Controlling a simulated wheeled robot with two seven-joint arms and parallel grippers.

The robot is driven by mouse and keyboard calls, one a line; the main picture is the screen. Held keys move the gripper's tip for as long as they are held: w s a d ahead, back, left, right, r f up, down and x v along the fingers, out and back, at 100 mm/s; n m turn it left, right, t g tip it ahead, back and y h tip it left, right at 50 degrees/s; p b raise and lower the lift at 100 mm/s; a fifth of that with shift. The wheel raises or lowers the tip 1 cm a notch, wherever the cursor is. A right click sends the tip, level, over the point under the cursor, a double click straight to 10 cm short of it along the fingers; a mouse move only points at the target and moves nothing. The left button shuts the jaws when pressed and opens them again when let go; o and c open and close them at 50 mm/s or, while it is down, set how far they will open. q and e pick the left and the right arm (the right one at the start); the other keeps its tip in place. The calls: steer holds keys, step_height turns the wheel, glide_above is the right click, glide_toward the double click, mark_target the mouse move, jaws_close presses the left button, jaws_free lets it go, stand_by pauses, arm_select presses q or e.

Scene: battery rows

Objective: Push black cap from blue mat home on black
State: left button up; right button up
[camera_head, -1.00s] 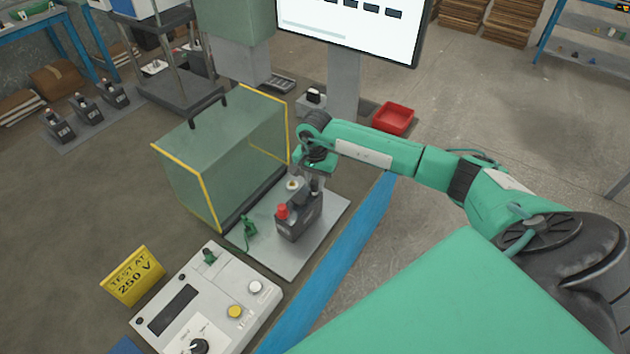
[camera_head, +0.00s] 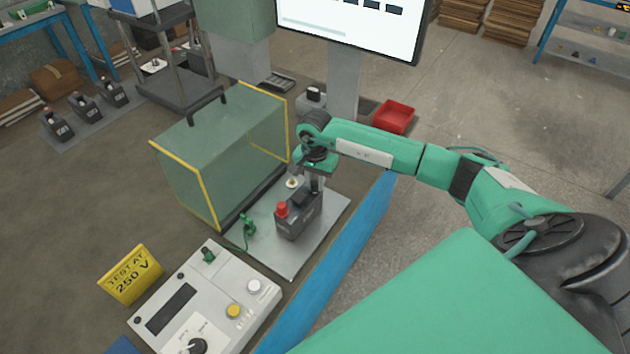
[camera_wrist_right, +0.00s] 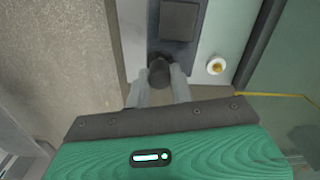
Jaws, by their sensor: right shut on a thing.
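A dark battery (camera_head: 297,216) stands on a light grey plate (camera_head: 290,258). A red cap (camera_head: 282,209) sits at its near left end. My right gripper (camera_head: 313,187) points down at the battery's far right end. In the right wrist view, my right gripper (camera_wrist_right: 159,80) is shut on the black cap (camera_wrist_right: 159,70), right at the edge of the battery (camera_wrist_right: 180,20). The black terminal is hidden, so I cannot tell how far the cap is seated. My left gripper is not in view. A blue patch (camera_head: 122,346), perhaps the mat, shows at the bottom left.
A clear guard with yellow edges (camera_head: 212,200) stands open left of the battery. A green clip (camera_head: 248,226) lies on the plate. A test box (camera_head: 205,300) and yellow sign (camera_head: 131,274) are nearer. A blue rail (camera_head: 345,260) runs along the right.

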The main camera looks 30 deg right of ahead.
steer(key=shift+f+b, duration=0.45)
stand_by(0.8)
steer(key=o, duration=1.5)
steer(key=shift+r, duration=0.15)
steer(key=shift+r+p, duration=1.4)
steer(key=shift+r, duration=2)
